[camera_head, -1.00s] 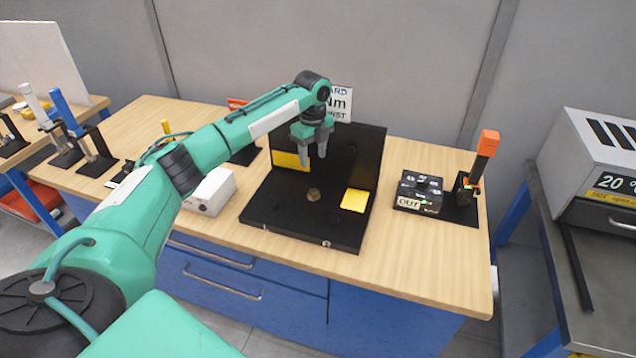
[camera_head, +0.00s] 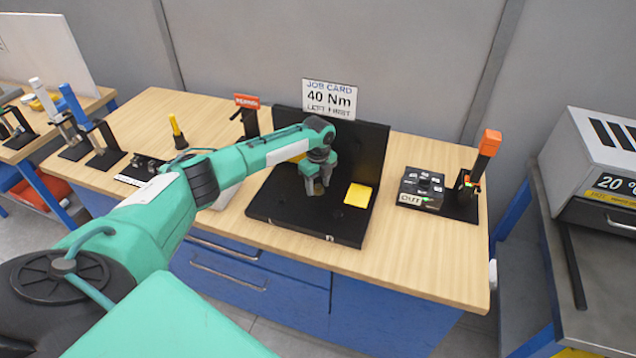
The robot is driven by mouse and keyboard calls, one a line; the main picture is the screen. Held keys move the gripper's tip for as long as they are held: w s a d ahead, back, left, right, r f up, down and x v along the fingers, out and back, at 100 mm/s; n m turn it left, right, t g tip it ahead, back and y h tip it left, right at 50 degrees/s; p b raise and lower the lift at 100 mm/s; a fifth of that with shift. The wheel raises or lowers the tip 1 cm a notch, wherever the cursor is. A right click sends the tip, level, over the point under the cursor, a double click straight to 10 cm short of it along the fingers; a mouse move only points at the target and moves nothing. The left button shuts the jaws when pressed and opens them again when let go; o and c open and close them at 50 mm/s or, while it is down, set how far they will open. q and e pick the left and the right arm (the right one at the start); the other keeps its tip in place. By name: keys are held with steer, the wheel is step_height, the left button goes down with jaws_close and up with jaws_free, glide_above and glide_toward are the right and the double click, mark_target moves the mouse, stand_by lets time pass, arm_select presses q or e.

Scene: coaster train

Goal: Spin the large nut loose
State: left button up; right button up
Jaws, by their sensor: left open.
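My left gripper (camera_head: 318,188) is open and points down, low over the black fixture's base plate (camera_head: 290,221). Its fingers stand at the spot of a small brass-coloured piece, probably the large nut, with one finger on each side. The piece (camera_head: 318,191) is mostly hidden by the fingers and too small to make out; I cannot tell whether they touch it. My right gripper is not in view.
A yellow label (camera_head: 358,195) lies on the plate right of the gripper. Behind stand the fixture's black back panel (camera_head: 365,150) and a job card (camera_head: 330,98) reading 40 Nm. A black socket block (camera_head: 421,188) and an orange-topped tool (camera_head: 488,145) stand right. The bench front right is clear.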

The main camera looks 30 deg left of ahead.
arm_select(q)
steer(key=shift+c, duration=0.4)
steer(key=c, duration=0.7)
steer(key=shift+c, duration=1.1)
steer(key=shift+n, duration=0.3)
